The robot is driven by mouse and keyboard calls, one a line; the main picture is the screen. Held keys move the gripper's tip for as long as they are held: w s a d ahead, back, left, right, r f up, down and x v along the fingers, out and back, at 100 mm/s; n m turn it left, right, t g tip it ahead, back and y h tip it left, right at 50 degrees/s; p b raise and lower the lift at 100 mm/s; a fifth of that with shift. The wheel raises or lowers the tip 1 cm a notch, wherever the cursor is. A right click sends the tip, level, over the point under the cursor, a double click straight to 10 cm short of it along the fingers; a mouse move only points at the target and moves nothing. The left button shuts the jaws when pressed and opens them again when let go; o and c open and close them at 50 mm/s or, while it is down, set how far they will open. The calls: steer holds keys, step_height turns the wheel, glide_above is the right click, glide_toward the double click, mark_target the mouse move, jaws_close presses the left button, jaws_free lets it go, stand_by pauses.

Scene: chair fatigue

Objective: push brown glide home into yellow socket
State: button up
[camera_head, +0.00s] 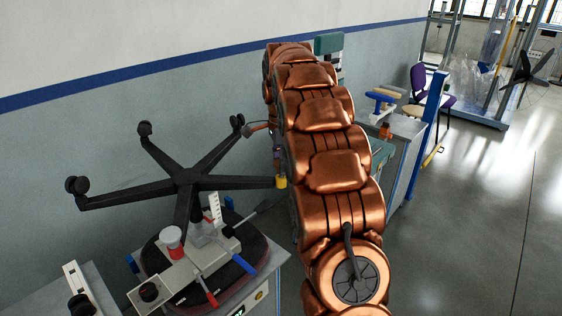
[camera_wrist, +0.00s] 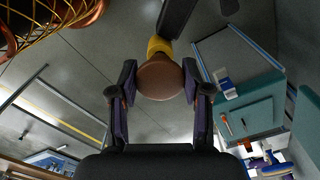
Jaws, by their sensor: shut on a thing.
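The brown glide (camera_wrist: 160,80) is a rounded piece between the two fingers of my gripper (camera_wrist: 159,76) in the wrist view. My gripper is shut on it. The yellow socket (camera_wrist: 159,46) shows directly beyond the glide, at the end of a black chair leg (camera_wrist: 176,16). Glide and socket overlap in this view; I cannot tell how deep the glide sits. In the head view the yellow socket (camera_head: 281,183) is at the right end of a leg of the black star base (camera_head: 190,178), beside my arm. My gripper and the glide are hidden there behind my copper arm.
The star base stands on a test fixture (camera_head: 205,255) with clamps and red and blue handles. A workbench (camera_head: 405,130) with a blue post (camera_head: 432,125) and a purple chair (camera_head: 420,80) are beyond my arm. Open floor (camera_head: 480,210) lies on the right.

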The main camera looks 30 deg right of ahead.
steer(key=shift+f+b, duration=0.3)
steer(key=shift+f, duration=0.4)
steer(key=o, duration=1.2)
steer(key=shift+c, duration=0.2)
steer(key=shift+r, duration=3.75)
